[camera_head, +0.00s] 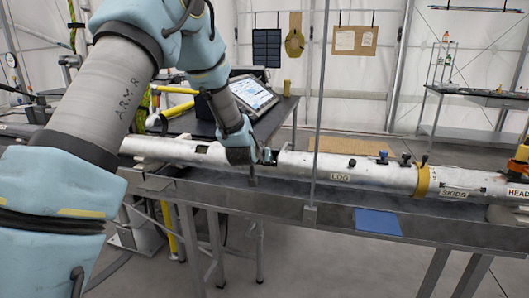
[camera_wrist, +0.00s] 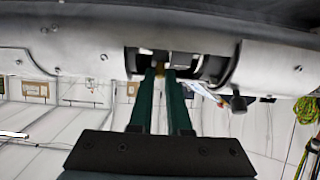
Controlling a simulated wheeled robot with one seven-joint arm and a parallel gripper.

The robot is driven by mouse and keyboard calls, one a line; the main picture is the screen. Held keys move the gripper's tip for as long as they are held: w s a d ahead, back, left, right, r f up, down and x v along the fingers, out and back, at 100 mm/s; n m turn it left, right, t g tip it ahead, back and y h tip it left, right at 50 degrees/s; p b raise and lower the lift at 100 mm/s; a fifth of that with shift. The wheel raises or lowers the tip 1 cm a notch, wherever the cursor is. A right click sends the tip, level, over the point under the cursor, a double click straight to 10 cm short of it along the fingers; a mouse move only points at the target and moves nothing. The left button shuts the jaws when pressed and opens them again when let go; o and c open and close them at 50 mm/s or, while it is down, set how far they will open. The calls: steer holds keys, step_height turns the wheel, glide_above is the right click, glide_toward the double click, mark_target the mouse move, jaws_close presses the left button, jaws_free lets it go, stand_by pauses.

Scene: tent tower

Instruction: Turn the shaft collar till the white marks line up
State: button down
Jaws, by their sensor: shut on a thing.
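A long silver tube (camera_head: 330,168) lies across the bench, and its underside fills the top of the wrist view (camera_wrist: 60,45). A cut-out in the tube shows dark rings and a pale metal band that looks like the shaft collar (camera_wrist: 184,61). My gripper (camera_head: 250,157) is at this cut-out. In the wrist view its two green fingers (camera_wrist: 162,74) reach up into the opening and are shut on the collar, with a small brass-coloured part between their tips. The fingers and tube wall hide part of the collar. I cannot make out the white marks in either view.
A narrow grey bench (camera_head: 290,205) carries the tube, with a blue pad (camera_head: 377,222) on its front edge. A thin upright post (camera_head: 318,100) stands right of my gripper. A tablet (camera_head: 254,95) stands behind on a dark table. Small dark knobs stick up from the tube further right.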

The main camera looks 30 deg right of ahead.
steer(key=shift+w+d+r+g+y+p, duration=0.15)
steer(key=shift+g+y+p, duration=0.15)
steer(key=shift+p, duration=0.05)
stand_by(0.3)
steer(key=c, duration=0.9)
jaws_free()
steer(key=shift+o, duration=0.2)
steer(key=b+v, duration=0.3)
steer(key=v, duration=0.8)
